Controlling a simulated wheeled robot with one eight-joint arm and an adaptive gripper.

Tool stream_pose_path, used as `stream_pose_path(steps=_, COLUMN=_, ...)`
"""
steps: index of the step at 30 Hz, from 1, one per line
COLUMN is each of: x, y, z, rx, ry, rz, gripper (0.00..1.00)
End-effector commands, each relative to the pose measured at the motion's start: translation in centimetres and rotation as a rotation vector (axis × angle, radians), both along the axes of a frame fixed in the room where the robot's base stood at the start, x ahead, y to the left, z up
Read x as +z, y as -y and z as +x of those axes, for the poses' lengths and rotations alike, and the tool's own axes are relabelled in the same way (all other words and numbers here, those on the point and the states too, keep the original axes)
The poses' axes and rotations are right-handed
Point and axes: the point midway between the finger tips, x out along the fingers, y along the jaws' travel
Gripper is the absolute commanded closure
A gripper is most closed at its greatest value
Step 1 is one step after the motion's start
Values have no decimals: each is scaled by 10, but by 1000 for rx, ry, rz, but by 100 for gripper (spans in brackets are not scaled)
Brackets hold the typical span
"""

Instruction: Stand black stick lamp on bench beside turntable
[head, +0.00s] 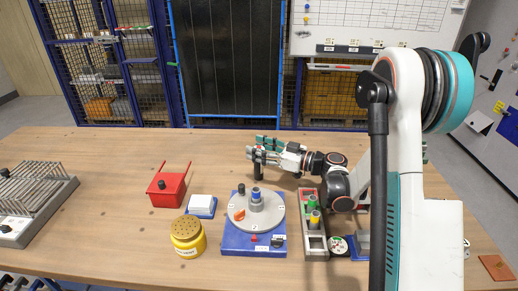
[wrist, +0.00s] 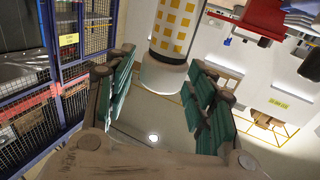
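The turntable (head: 272,215) is a grey disc on a blue base at the middle of the bench (head: 110,215). My gripper (head: 257,149) is behind the turntable, above the bench, pointing left. A dark upright piece (head: 258,168) shows just under its tips; I cannot tell whether it is the black stick lamp or part of a finger.
A red box (head: 167,190), a blue tray with a white block (head: 201,205) and a yellow tub (head: 187,237) stand left of the turntable. A grey rack (head: 314,243) with green and yellow cylinders stands right. The bench's back left is clear.

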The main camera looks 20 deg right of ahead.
Motion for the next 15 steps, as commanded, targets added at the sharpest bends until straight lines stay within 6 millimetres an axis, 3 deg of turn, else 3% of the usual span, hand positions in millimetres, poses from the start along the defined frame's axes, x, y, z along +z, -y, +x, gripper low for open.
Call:
stream_pose_path(steps=9, x=3, y=1, z=0, rx=0, ry=0, rz=0, gripper=49)
stream_pose_path(steps=15, x=4, y=23, z=-18, rx=-4, ry=0, rz=0, gripper=49)
